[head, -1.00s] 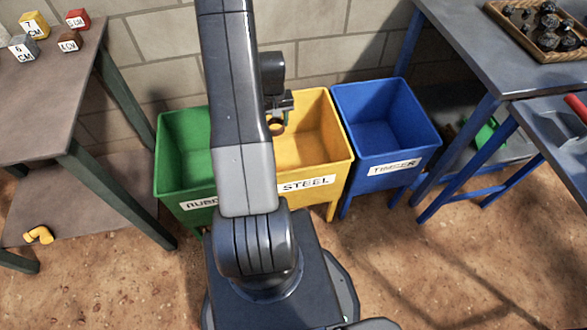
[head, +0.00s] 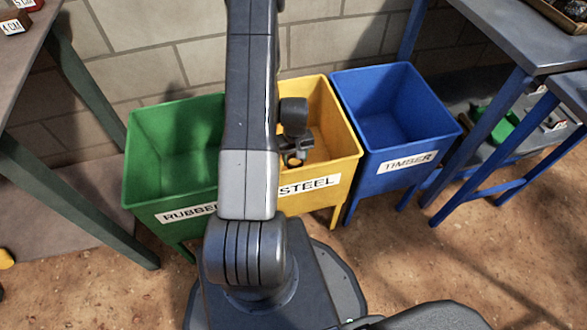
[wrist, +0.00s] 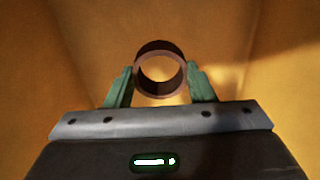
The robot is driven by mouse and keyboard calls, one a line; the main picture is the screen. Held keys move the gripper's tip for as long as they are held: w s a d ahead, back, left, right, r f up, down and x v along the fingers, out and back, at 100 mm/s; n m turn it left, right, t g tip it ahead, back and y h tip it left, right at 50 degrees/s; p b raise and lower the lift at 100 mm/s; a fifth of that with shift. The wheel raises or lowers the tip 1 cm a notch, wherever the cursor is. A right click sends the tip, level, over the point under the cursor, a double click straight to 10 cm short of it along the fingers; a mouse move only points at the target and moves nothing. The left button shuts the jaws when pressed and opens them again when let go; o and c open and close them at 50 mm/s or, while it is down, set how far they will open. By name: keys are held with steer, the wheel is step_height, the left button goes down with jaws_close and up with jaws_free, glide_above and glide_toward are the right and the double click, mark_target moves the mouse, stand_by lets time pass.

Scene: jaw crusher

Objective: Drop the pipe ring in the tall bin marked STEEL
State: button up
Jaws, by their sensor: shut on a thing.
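The pipe ring (wrist: 160,48) is a short brown tube, seen in the wrist view between the two green fingers of my gripper (wrist: 160,88). My gripper is shut on it. In the head view my gripper (head: 296,158) and the ring are small and dark, over the opening of the yellow bin marked STEEL (head: 320,186). The yellow walls of that bin fill the wrist view around the ring. My arm hides the left part of the STEEL bin in the head view. How far the ring is above the bin floor I cannot tell.
A green bin marked RUBBER (head: 165,195), its label partly hidden, stands left of the STEEL bin. A blue bin marked TIMBER (head: 405,166) stands right. A table (head: 30,60) is at the left, a blue-legged bench (head: 500,35) at the right. A block wall is behind.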

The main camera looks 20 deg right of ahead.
mark_target(295, 167)
steer(key=shift+f+b, duration=0.7)
steer(key=shift+f, duration=2.3)
steer(key=shift+f, duration=0.2)
steer(key=o, duration=1.1)
steer(key=shift+r, duration=0.2)
step_height(295, 167, up, 12)
steer(key=p, duration=0.3)
